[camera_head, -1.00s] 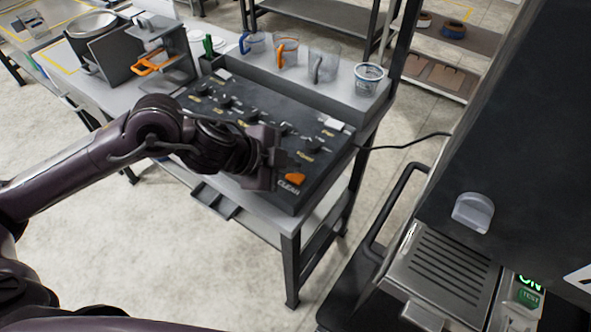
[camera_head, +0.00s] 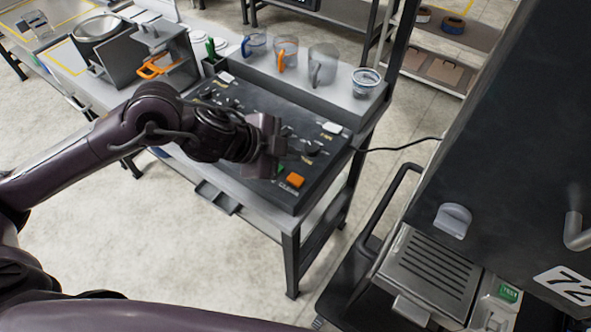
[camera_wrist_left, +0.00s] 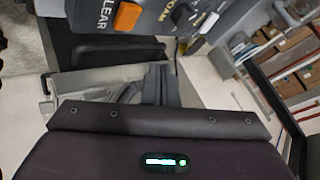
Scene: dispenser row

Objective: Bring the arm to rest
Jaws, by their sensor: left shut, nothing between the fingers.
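My left arm comes in from the left of the head view. Its gripper (camera_head: 273,148) is shut and empty, over the right part of the dark control panel (camera_head: 232,98) on the bench. The orange CLEAR button (camera_head: 295,180) shows just below and right of the gripper, apart from it in the picture. In the left wrist view the gripper fingers (camera_wrist_left: 160,84) are together, and the orange button (camera_wrist_left: 127,17) is at the top. The gripper hides some of the panel's knobs. My right gripper is not in view.
Clear jugs (camera_head: 322,66) and a cup (camera_head: 366,82) stand on the ledge behind the panel. A dark machine (camera_head: 490,150) with a slotted drip tray (camera_head: 430,262) stands at the right. A black cable (camera_head: 400,145) runs between them. The floor left of the bench is clear.

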